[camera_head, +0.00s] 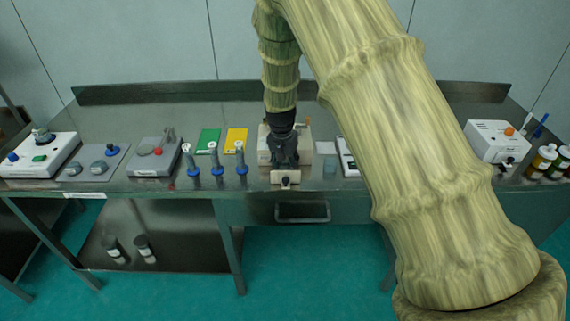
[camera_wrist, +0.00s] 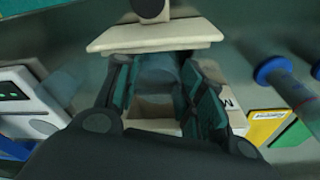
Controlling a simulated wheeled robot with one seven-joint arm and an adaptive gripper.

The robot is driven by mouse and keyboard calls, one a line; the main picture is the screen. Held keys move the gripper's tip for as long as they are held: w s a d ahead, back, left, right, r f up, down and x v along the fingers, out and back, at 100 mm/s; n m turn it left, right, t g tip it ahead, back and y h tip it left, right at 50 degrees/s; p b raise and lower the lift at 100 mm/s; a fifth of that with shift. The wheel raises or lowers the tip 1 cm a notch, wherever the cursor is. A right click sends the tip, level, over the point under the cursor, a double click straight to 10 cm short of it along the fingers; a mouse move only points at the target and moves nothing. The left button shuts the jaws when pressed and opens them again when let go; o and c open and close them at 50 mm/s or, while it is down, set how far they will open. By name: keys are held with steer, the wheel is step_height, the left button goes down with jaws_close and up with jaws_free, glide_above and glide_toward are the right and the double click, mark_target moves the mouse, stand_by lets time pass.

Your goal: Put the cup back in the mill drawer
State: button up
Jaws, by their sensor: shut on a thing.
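The mill (camera_head: 265,148) is a beige block in the middle of the bench; part of it shows beside my fingers in the wrist view (camera_wrist: 235,116). Its drawer is pulled out toward the front, with a beige front panel (camera_wrist: 152,37) and a dark round knob (camera_wrist: 150,9). The drawer front also shows in the head view (camera_head: 285,178). My gripper (camera_wrist: 158,88) points down over the open drawer, shut on a bluish translucent cup (camera_wrist: 156,72) between its fingers. The cup is behind the drawer front; I cannot tell whether it touches the drawer floor. My gripper (camera_head: 285,160) hides it in the head view.
Several blue-based stands (camera_head: 215,160) are left of the mill, with green (camera_head: 207,140) and yellow (camera_head: 236,140) cards behind. A white device (camera_head: 347,156) stands close on the right. Further right are a white machine (camera_head: 492,142) and bottles (camera_head: 543,158). The bench's front edge is near the drawer.

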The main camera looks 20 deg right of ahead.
steer(key=o, duration=0.7)
steer(key=shift+f, duration=0.1)
step_height(320, 180, up, 12)
steer(key=s+a+b, duration=0.1)
steer(key=b, duration=0.2)
steer(key=shift+s, duration=0.15)
